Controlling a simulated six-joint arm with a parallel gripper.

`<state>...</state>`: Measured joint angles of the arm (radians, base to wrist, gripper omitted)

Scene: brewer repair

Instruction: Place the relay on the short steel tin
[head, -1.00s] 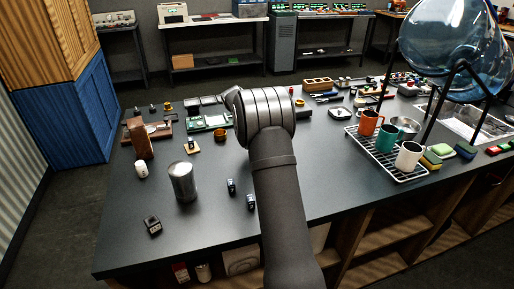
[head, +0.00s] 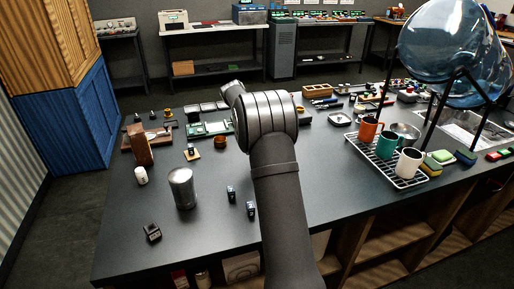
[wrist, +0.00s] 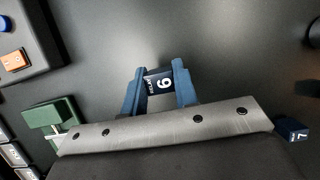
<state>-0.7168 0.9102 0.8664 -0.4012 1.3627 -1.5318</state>
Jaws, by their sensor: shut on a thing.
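The relay (wrist: 159,83) is a small dark block marked 6, held between the two blue fingers of my gripper (wrist: 158,76) in the wrist view. The fingers are shut on its sides. Dark surface shows around it, and its height above that surface is unclear. In the head view my arm hides the gripper and the relay. A plain steel tin (head: 182,188) stands upright on the left part of the dark bench, with nothing on its top. I cannot tell from its look alone whether it is the short one.
Small dark blocks (head: 231,193) stand right of the tin, and another (head: 152,233) lies front left. A white cylinder (head: 141,176) and a brown block (head: 139,142) stand behind it. A wire rack (head: 408,183) with mugs is at right. A block marked 7 (wrist: 293,130) shows beside my gripper.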

